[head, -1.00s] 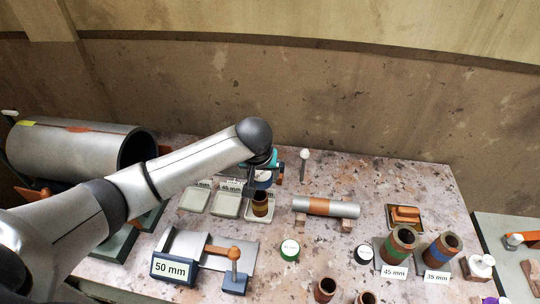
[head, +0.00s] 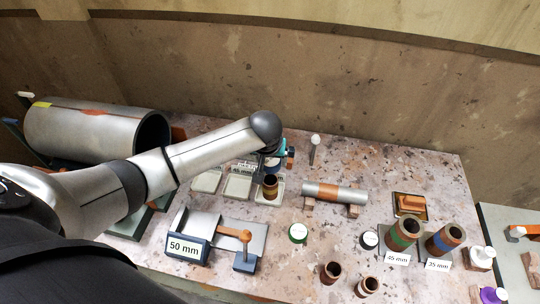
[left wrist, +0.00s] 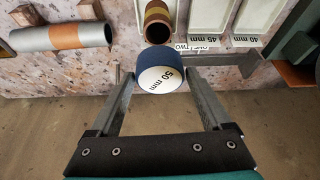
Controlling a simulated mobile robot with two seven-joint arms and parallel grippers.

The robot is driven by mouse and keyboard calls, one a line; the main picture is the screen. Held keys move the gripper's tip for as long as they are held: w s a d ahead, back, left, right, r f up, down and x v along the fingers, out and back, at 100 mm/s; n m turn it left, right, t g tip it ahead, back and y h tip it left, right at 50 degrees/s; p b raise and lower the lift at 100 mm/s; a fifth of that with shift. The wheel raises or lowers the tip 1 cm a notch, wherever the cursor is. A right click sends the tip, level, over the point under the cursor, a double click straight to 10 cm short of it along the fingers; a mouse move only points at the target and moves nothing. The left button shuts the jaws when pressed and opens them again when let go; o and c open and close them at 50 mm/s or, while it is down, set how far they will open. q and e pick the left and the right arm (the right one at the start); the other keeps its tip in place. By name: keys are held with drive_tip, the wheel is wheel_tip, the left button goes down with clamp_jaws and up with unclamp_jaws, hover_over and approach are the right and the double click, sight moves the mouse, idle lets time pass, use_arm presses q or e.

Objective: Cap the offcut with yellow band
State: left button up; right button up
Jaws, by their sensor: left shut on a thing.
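My left gripper (head: 272,162) is just behind the offcut in the head view. In the left wrist view the fingers (left wrist: 162,84) are shut on a dark blue cap (left wrist: 148,52) with a white face marked 50 mm (left wrist: 160,80). The cap looks close to the offcut, but I cannot tell whether they touch. My right gripper is not in view.
A clamp stand marked 50 mm (head: 183,248) is in front of the trays. A banded pipe (head: 335,192) lies on blocks. Green-banded (head: 404,234) and blue-banded (head: 445,240) offcuts stand at the right. A large pipe (head: 95,135) lies at the left. A green cap (head: 298,233) lies mid-table.

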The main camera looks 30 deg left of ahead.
use_arm(q)
drive_tip(key=b, duration=0.3)
hover_over(270, 180)
drive_tip(key=shift+s+d+f, duration=0.1)
drive_tip(key=shift+s+f, duration=0.05)
drive_tip(key=shift+f, duration=1.35)
drive_tip(key=shift+s+d+f, duration=0.1)
drive_tip(key=shift+s+f, duration=0.05)
drive_tip(key=shift+f, duration=1.3)
drive_tip(key=shift+a+f+b, duration=0.1)
drive_tip(key=shift+f+b, duration=0.3)
drive_tip(key=shift+f, duration=1.1)
drive_tip(key=shift+f+b, duration=0.35)
drive_tip(key=shift+f, duration=0.1)
drive_tip(key=o, duration=1.1)
drive_tip(key=shift+o, duration=0.2)
drive_tip(key=p+v, duration=0.3)
drive_tip(key=v, duration=1.2)
drive_tip(key=shift+r, duration=0.2)
